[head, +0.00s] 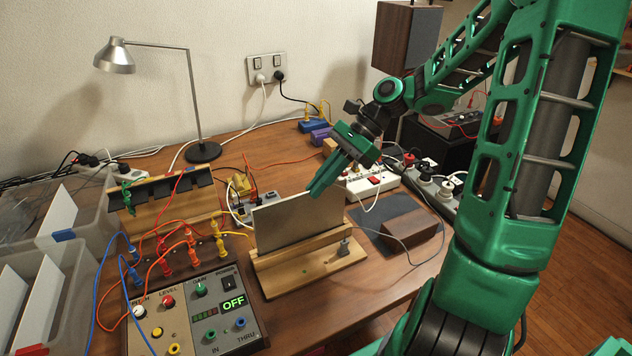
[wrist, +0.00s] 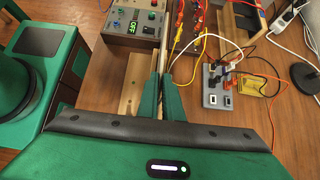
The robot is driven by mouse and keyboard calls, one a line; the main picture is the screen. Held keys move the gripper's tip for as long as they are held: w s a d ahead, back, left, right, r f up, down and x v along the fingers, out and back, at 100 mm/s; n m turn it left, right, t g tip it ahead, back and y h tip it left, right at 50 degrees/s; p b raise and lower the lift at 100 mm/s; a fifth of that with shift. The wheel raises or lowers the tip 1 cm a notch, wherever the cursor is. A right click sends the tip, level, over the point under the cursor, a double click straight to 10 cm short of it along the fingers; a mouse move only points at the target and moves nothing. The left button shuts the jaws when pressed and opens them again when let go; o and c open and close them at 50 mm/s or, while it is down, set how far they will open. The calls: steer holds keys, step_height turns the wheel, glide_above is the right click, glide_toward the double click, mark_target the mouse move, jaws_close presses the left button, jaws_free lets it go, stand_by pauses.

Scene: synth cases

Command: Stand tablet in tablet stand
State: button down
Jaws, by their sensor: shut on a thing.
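The tablet (head: 292,222) is a thin grey slab with a pale edge, held upright and slightly tilted in the head view. It is over the wooden tablet stand (head: 305,272), and its lower edge is hidden behind the stand's front rail, so I cannot tell whether it rests in the slot. My gripper (head: 322,182) is shut on the tablet near its upper right corner. In the wrist view the green fingers (wrist: 165,98) close on the tablet, seen nearly edge-on, with part of the stand (wrist: 133,78) to its left.
A control box (head: 195,310) with knobs and cables stands front left, next to clear bins (head: 45,262). A wooden block (head: 408,228) on a dark mat is to the right. Power strips (head: 365,180) and loose cables lie behind. A lamp (head: 203,150) stands at the back.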

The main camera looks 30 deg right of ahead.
steer(key=shift+f, duration=0.85)
steer(key=c, duration=1.8)
jaws_free()
steer(key=shift+c, duration=0.2)
steer(key=v, duration=1)
steer(key=shift+d+r, duration=0.2)
steer(key=shift+d, duration=0.1)
steer(key=shift+s+a+f+n+h, duration=0.25)
steer(key=shift+a+f+n+h, duration=0.05)
steer(key=shift+f, duration=0.05)
steer(key=s+d+f+n+h, duration=0.1)
steer(key=s+d+n+h, duration=0.1)
steer(key=s, duration=0.5)
steer(key=s+d+f+n+h, duration=0.1)
steer(key=s+n+h, duration=0.2)
steer(key=s+n, duration=0.2)
steer(key=s+d+f+n+h, duration=0.1)
steer(key=s+d+n+h, duration=0.1)
steer(key=s, duration=0.9)
steer(key=shift+d+n+h, duration=0.3)
steer(key=shift+n+h, duration=0.3)
steer(key=shift+n, duration=0.4)
